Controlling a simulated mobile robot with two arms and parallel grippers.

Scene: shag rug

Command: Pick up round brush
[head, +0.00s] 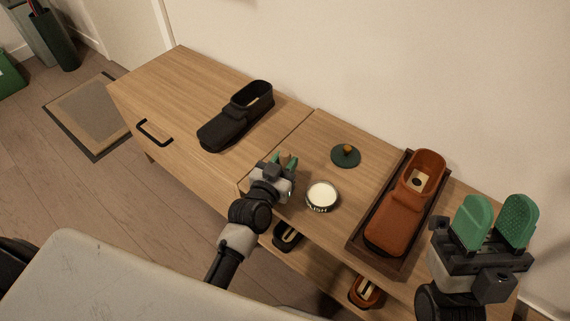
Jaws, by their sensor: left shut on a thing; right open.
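My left gripper (285,163) is at the front edge of the wooden cabinet, left of the open polish tin. Its green fingers are shut on a small brown thing, seemingly the round brush (284,158). Most of the brush is hidden by the fingers and the gripper body, and I cannot tell whether it touches the cabinet top.
The polish tin (321,195) holds white cream. A brown shoe (397,218) sits in a dark tray (358,238). A black shoe (230,125) stands left on the cabinet (170,90). More shoes sit below.

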